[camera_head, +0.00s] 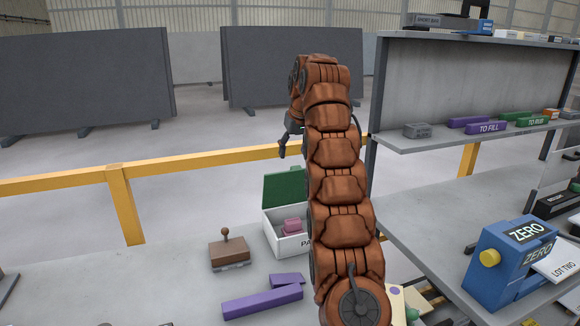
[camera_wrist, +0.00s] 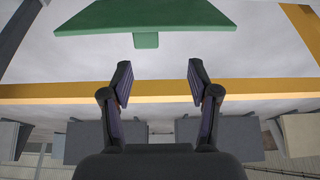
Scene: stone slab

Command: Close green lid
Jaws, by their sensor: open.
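The green lid (camera_head: 286,186) stands raised at the back of a white box (camera_head: 290,243) on the stone slab, so the box is open. A dull pink block (camera_head: 292,225) shows inside the box, whose right part is hidden behind my arm. In the wrist view the green lid (camera_wrist: 145,18) fills the top middle, with a small green tab at its edge. My gripper (camera_wrist: 160,82) is open and empty, its fingertips apart and short of the tab in the picture. In the head view my gripper (camera_head: 287,142) hangs above and behind the lid, partly hidden by my arm.
A yellow rail (camera_head: 200,167) runs behind the slab. A grey shelf (camera_head: 470,135) and a blue device (camera_head: 508,265) stand to the right. The slab's left part is mostly clear.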

